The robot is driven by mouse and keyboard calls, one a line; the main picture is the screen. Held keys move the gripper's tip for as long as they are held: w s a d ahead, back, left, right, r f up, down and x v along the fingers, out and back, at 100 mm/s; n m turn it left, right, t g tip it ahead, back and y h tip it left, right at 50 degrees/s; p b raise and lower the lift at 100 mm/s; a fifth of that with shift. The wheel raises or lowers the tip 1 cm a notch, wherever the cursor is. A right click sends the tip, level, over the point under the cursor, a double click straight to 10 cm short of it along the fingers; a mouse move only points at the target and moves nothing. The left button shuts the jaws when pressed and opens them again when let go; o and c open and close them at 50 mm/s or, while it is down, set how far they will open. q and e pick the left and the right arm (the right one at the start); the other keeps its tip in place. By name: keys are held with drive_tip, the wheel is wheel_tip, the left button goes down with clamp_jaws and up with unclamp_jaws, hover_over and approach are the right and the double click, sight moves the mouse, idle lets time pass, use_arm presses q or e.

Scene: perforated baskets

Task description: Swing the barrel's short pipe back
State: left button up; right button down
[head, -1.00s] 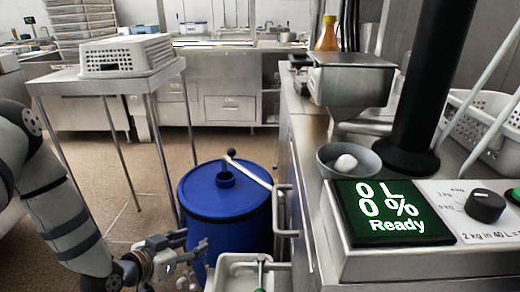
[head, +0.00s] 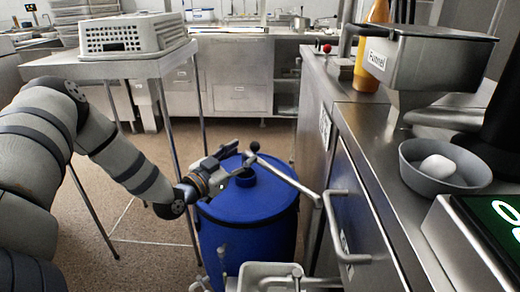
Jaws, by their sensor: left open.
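The blue barrel (head: 250,232) stands on the floor beside the steel counter. A short pale pipe (head: 288,177) with a dark ball knob (head: 254,147) at its end reaches over the lid from the counter side. My right gripper is not clearly visible.
A steel table (head: 122,68) with an upturned perforated white basket (head: 135,36) stands behind my left arm. The counter on the right has handles (head: 345,235), a grey bowl (head: 440,181) with a white ball, and a funnel box (head: 425,60). A white basin (head: 265,270) sits in front of the barrel.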

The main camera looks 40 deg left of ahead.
sight(252, 150)
use_arm(q)
drive_tip(key=w, duration=0.1)
drive_tip(key=w+b, duration=0.1)
drive_tip(key=w, duration=0.3)
drive_tip(key=shift+w+a+f, duration=0.25)
drive_tip(key=shift+f, duration=0.05)
drive_tip(key=shift+w+a+r+b, duration=0.1)
drive_tip(key=shift+w+r+b, duration=0.15)
drive_tip(key=shift+w, duration=0.4)
clamp_jaws()
